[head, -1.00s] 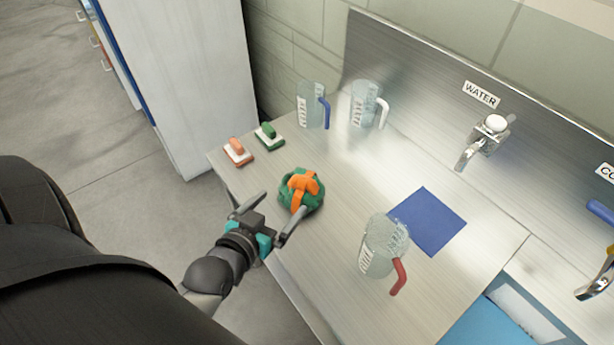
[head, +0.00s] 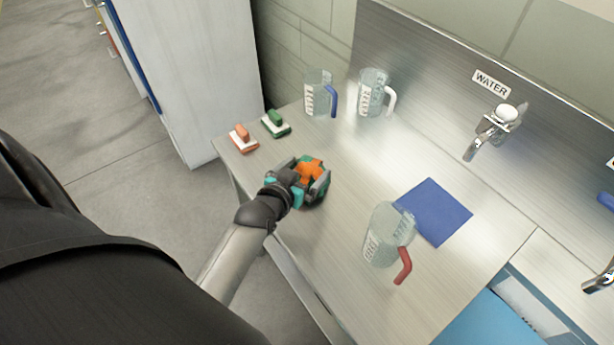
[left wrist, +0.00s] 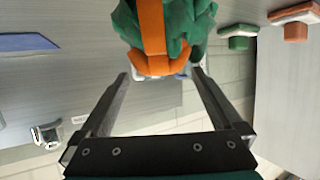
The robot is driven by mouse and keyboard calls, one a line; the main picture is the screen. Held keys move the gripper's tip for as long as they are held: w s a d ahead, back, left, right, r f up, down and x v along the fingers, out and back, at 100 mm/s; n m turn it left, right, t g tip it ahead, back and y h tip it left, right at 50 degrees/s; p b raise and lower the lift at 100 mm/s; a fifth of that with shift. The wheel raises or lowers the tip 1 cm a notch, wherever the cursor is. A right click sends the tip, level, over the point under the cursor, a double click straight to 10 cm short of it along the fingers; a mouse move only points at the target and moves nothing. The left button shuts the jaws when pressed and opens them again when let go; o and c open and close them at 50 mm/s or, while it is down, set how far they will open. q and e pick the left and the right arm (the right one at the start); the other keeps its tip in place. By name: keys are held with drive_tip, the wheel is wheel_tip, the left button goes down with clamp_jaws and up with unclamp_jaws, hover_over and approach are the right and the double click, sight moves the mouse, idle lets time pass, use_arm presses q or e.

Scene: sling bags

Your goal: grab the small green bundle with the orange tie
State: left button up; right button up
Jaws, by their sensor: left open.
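The green bundle with the orange tie (head: 313,172) sits on the steel counter, partly hidden behind my left gripper in the head view. It also shows at the top of the left wrist view (left wrist: 178,28), with the orange band across its middle. My left gripper (head: 308,183) is open and right at the bundle. In the left wrist view its two fingers (left wrist: 160,78) reach up to either side of the bundle's lower part. I cannot tell whether they touch it. My right gripper does not show.
An orange brush (head: 243,138) and a green brush (head: 275,124) lie at the counter's left end. A red-handled jug (head: 383,235) and a blue cloth (head: 435,212) are to the right.

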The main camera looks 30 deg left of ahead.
sight(310, 165)
use_arm(q)
drive_tip(key=shift+x, duration=1.55)
drive_tip(key=shift+c, duration=0.4)
clamp_jaws()
drive_tip(key=shift+r, duration=0.1)
